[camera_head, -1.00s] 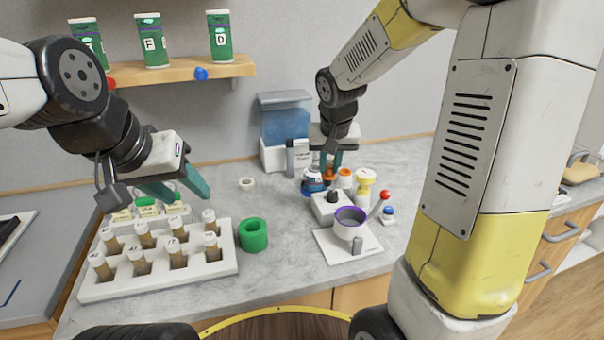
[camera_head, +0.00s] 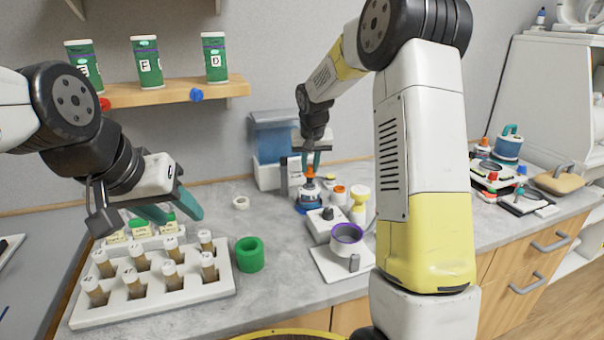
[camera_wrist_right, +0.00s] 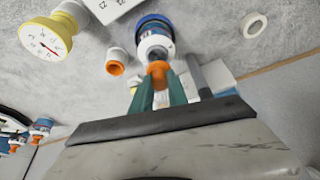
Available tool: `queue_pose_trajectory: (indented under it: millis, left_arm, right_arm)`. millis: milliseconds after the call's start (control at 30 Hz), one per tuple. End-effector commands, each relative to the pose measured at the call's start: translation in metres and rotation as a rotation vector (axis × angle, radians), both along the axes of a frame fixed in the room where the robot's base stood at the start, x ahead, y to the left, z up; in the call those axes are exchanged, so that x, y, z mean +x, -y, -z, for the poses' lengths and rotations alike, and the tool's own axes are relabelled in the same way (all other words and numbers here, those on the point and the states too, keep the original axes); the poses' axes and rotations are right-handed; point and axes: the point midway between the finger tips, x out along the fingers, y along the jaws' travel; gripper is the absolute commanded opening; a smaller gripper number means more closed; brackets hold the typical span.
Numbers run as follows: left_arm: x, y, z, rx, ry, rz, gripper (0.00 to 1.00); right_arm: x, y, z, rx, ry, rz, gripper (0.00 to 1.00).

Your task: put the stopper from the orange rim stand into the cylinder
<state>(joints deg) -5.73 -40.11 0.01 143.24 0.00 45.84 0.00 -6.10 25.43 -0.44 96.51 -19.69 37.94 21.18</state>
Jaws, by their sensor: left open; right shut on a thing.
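My right gripper (camera_head: 311,161) is shut on an orange stopper (camera_head: 309,171), which also shows between the green fingers in the wrist view (camera_wrist_right: 158,68). Just beyond the stopper in the wrist view is a white-necked round vessel with a blue base (camera_wrist_right: 154,24); it stands under the stopper in the head view (camera_head: 306,207). I cannot tell whether they touch, or whether this is the cylinder. The small white stand with the orange rim (camera_head: 338,191) is just to the right; its opening (camera_wrist_right: 115,68) looks empty. My left gripper (camera_head: 172,214) is open and empty above the tube rack.
A white rack of brown tubes (camera_head: 215,285) and a green ring (camera_head: 250,254) are at the left. A white device with a purple-rimmed cup (camera_head: 347,233) and a yellow-white dial piece (camera_head: 360,195) stand near the right gripper. A grey upright piece (camera_wrist_right: 197,75) is close beside its fingers.

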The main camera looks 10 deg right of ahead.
Motion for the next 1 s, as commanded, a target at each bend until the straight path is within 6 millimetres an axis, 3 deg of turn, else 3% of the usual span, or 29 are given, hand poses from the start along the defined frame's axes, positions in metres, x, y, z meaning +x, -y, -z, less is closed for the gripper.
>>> queue_pose_trajectory:
  millis: [233, 600, 633, 733, 1000]
  left_arm:
    - [0.000, 0.000, 0.000, 0.000, 0.000, 0.000, 0.49]
    - [0.000, 0.000, 0.000, 0.000, 0.000, 0.000, 0.49]
    - [0.000, 0.000, 0.000, 0.000, 0.000, 0.000, 0.49]
    - [0.000, 0.000, 0.000, 0.000, 0.000, 0.000, 0.49]
    - [0.000, 0.000, 0.000, 0.000, 0.000, 0.000, 0.49]
  right_arm:
    - [0.002, 0.000, 0.034, -0.001, -0.002, 0.000, 0.00]
    - [0.002, 0.000, 0.039, 0.000, -0.001, 0.001, 0.00]
    - [0.002, 0.000, 0.039, 0.000, -0.001, 0.001, 0.23]
    - [0.002, 0.000, 0.038, 0.000, 0.000, 0.001, 0.41]
    - [0.002, 0.000, 0.038, 0.000, 0.000, 0.001, 0.41]
